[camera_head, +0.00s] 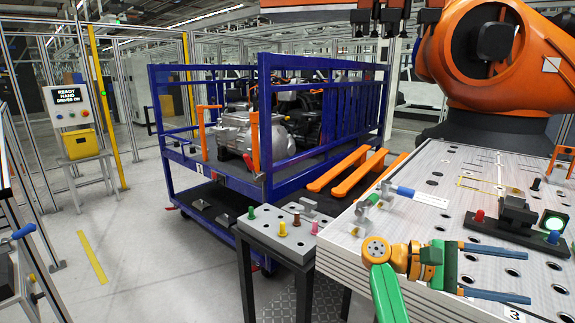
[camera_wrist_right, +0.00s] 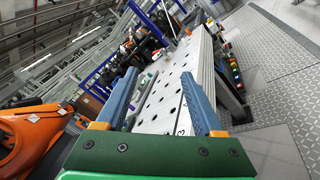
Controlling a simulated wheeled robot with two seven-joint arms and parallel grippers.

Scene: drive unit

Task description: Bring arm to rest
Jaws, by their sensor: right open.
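My right gripper (camera_head: 528,277) is over the right worktable in the head view, its two blue-grey fingers spread apart and pointing right. Nothing is between them. Its green and orange wrist comes in from the bottom of the picture. In the right wrist view the open, empty gripper (camera_wrist_right: 160,78) has its fingers pointing along the perforated tabletop (camera_wrist_right: 160,105). How far the fingers are above the table is hard to tell. My left gripper and left arm are not in view.
The worktable (camera_head: 345,262) carries a black fixture (camera_head: 515,215) with a lit green lamp. A small side table (camera_head: 262,238) holds several coloured pegs. A blue cart (camera_head: 262,150) with a drive unit stands behind. A large orange robot (camera_head: 500,50) is at top right. Open floor lies left.

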